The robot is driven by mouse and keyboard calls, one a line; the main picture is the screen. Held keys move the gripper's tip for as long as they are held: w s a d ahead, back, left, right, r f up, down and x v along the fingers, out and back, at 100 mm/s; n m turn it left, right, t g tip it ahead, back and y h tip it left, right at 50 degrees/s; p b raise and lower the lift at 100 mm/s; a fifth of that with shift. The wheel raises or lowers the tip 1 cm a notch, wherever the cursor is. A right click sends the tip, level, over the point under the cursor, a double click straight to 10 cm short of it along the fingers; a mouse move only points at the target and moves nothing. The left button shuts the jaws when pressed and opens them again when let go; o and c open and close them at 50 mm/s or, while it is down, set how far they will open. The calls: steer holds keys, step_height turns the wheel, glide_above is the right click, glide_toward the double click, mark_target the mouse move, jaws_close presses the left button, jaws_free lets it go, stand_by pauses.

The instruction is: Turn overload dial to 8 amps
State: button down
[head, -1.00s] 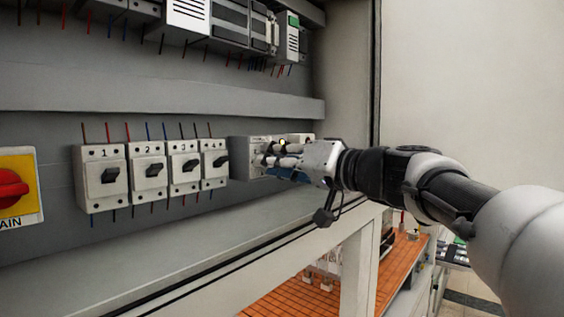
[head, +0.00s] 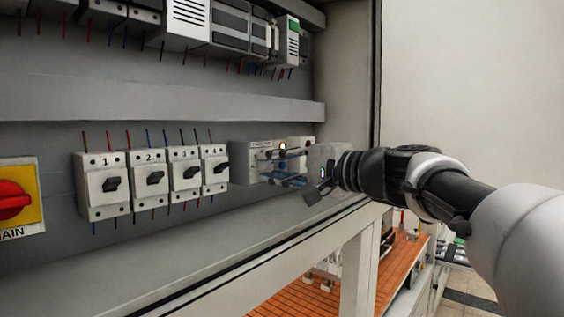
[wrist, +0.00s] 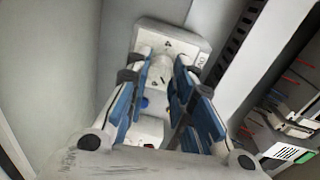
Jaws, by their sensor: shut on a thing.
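The overload unit (head: 241,162) is a pale box on the panel, right of the numbered breakers. It also shows in the wrist view (wrist: 178,38), with a pale round dial (wrist: 160,72) on its face. My gripper (head: 272,168) reaches the unit from the right. In the wrist view my gripper (wrist: 160,80) has its blue-padded fingers on both sides of the dial, shut on it. The dial's scale and setting are too small to read.
Several numbered breakers with black handles (head: 155,177) stand to the left. A red main switch (head: 12,199) on a yellow plate is at far left. Wire ducting (head: 180,98) and modules (head: 230,25) are above. The cabinet ledge (head: 190,247) runs below.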

steer(key=m+p, duration=0.1)
steer(key=m, duration=0.2)
steer(key=shift+m+p, duration=1.2)
steer(key=shift+m, duration=0.8)
steer(key=c, duration=1.4)
jaws_free()
steer(key=v, duration=1.2)
steer(key=shift+d, duration=0.15)
